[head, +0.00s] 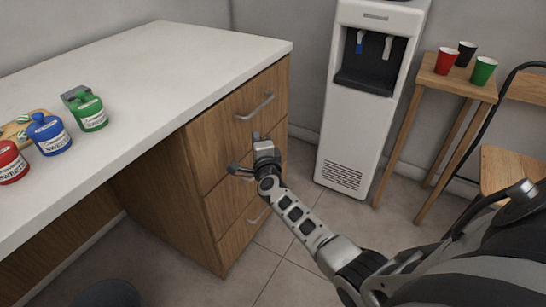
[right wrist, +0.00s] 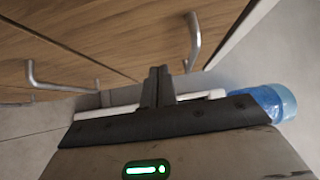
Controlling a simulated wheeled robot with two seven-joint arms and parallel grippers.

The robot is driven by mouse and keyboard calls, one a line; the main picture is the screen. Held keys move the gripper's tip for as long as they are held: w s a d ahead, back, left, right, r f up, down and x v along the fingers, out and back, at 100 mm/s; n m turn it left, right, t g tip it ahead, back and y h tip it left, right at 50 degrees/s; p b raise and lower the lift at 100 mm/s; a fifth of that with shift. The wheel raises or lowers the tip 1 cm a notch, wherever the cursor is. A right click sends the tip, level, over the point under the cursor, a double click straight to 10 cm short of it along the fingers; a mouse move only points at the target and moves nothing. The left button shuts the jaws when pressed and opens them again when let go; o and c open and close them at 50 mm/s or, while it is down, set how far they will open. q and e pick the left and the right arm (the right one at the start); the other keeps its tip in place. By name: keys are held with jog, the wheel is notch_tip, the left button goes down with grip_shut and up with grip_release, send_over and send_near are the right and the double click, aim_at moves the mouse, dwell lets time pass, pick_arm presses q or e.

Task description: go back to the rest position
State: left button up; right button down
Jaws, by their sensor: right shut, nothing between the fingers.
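My right gripper (head: 246,152) is in front of the wooden drawer unit, close to its middle drawer. In the right wrist view its two fingers (right wrist: 158,86) are together with nothing between them. Metal drawer handles show in the wrist view, one (right wrist: 193,42) just beyond the fingertips and one (right wrist: 60,84) to the left. The fingers look apart from both. My right arm reaches in from the lower right in the head view. My left gripper is in neither view.
The white counter (head: 150,70) holds red (head: 12,165), blue (head: 50,137) and green (head: 90,112) sweets jars. The drawers (head: 235,130) look shut. A water dispenser (head: 350,130) stands behind, with a cup-topped wooden stand (head: 455,82) and a chair (head: 515,170) to its right.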

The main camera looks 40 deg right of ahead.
pick_arm(q)
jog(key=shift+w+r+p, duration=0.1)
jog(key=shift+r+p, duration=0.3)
jog(key=shift+p, duration=0.35)
pick_arm(e)
jog(key=v, duration=0.9)
